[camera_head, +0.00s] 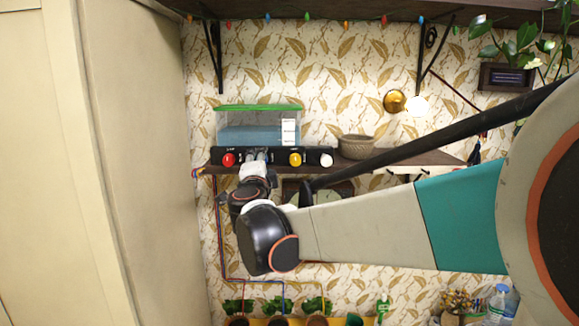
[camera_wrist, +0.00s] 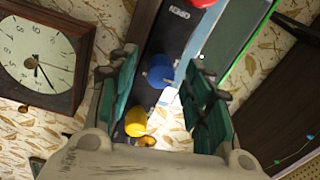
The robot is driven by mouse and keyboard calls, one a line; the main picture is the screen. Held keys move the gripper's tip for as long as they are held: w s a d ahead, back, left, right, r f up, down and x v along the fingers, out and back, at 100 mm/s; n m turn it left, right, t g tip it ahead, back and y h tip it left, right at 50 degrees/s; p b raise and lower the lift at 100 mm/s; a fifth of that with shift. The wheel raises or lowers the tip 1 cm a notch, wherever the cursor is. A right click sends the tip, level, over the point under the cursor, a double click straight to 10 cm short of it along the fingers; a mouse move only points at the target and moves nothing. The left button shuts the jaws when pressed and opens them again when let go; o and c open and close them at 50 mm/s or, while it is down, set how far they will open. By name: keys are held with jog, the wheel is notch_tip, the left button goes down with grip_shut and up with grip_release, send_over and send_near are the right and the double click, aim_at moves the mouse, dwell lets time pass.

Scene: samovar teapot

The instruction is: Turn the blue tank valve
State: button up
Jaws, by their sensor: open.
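The blue valve (camera_wrist: 160,72) is a round knob on the dark strip of the tank. In the wrist view it lies between the two teal-padded fingers of my gripper (camera_wrist: 164,64), with gaps showing on both sides. My gripper is open and holds nothing. In the head view my gripper (camera_head: 256,158) is at the strip's front, between the red and yellow knobs, and hides the blue valve. The clear tank (camera_head: 258,124) with a green lid and blue water stands on the shelf behind the strip.
A red knob (camera_head: 228,159), a yellow knob (camera_head: 295,159) and a white knob (camera_head: 326,160) flank my gripper. A woven bowl (camera_head: 357,147) stands to the right on the shelf. A square clock (camera_wrist: 42,62) hangs below the shelf. A tall cabinet (camera_head: 140,150) is at left.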

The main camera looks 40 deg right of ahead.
jog(key=v, duration=1)
jog(key=shift+s, duration=0.4)
jog(key=shift+a, duration=0.1)
jog(key=s+a+f+n+y+b, duration=0.3)
jog(key=a+f+n+y+b, duration=0.5)
jog(key=f, duration=0.3)
jog(key=s+a+f+n+y+b, duration=0.2)
jog(key=a+f+n+y+b, duration=0.3)
jog(key=a+f+n+b, duration=0.45)
jog(key=s+d+f+n+g+h+b, duration=0.1)
jog(key=s+f+g+b, duration=0.1)
jog(key=s+f, duration=0.3)
jog(key=s+d+f+n+g+b, duration=0.2)
jog(key=s+f, duration=0.3)
jog(key=f, duration=0.8)
jog(key=s+d+f+n+g+h+b, duration=0.1)
jog(key=s+f+g+b, duration=0.3)
jog(key=f, duration=0.5)
jog(key=shift+s+d+f+n+h, duration=0.3)
jog(key=shift+s+d+n, duration=0.3)
jog(key=shift+s, duration=0.2)
